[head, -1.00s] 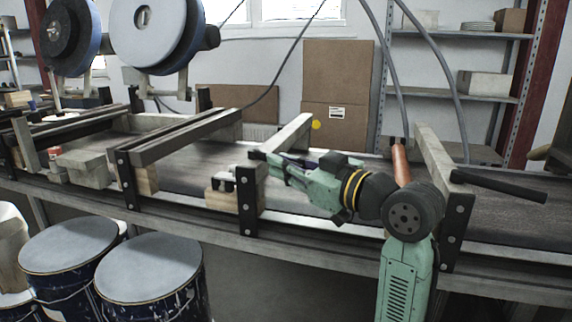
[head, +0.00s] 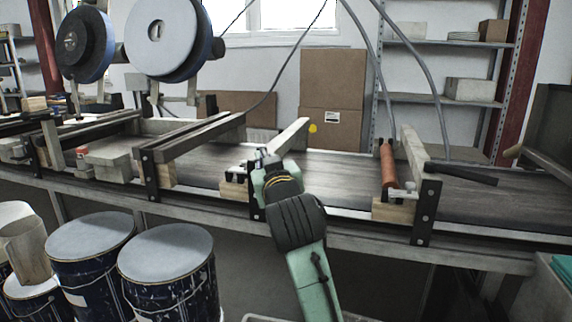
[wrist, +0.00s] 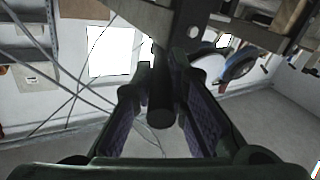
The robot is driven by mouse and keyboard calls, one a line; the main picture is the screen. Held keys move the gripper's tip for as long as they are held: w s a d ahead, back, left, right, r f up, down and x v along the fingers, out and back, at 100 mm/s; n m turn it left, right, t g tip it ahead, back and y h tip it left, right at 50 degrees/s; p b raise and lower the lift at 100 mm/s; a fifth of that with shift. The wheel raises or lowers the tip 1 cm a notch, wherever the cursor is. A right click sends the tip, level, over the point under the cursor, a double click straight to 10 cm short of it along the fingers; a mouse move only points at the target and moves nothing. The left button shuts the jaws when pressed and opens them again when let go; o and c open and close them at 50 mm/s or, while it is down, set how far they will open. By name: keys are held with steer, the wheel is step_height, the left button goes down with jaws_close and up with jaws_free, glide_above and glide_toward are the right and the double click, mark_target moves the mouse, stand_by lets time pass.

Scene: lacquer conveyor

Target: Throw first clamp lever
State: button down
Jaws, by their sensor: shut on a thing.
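My gripper (head: 264,162) is at the middle clamp station on the conveyor, where a wooden bar (head: 290,135) crosses the belt. In the wrist view, a dark round lever handle (wrist: 160,112) lies between the two padded fingers of my gripper (wrist: 168,95), which is shut on it. In the head view the gripper and wrist hide most of this lever. Silver clamp parts (head: 237,172) show just left of the gripper, above a wooden block (head: 234,190).
The conveyor belt (head: 340,165) runs left to right. A second station at right has a copper roller (head: 389,165) and a dark horizontal bar (head: 463,173). Blue drums (head: 168,275) stand in front at left.

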steer(key=shift+s+a+f+m+h+p, duration=0.1)
steer(key=shift+a+m+h+p, duration=0.15)
steer(key=shift+a+m+h, duration=0.95)
steer(key=shift+s+a+f+m+h+p, duration=0.1)
steer(key=shift+a+m+h+p, duration=0.45)
steer(key=shift+h, duration=1.4)
steer(key=shift+a+m+h+b, duration=0.1)
steer(key=shift+a+m+h, duration=0.45)
steer(key=shift+m+h, duration=0.8)
steer(key=c, duration=1.6)
jaws_free()
steer(key=shift+o, duration=0.2)
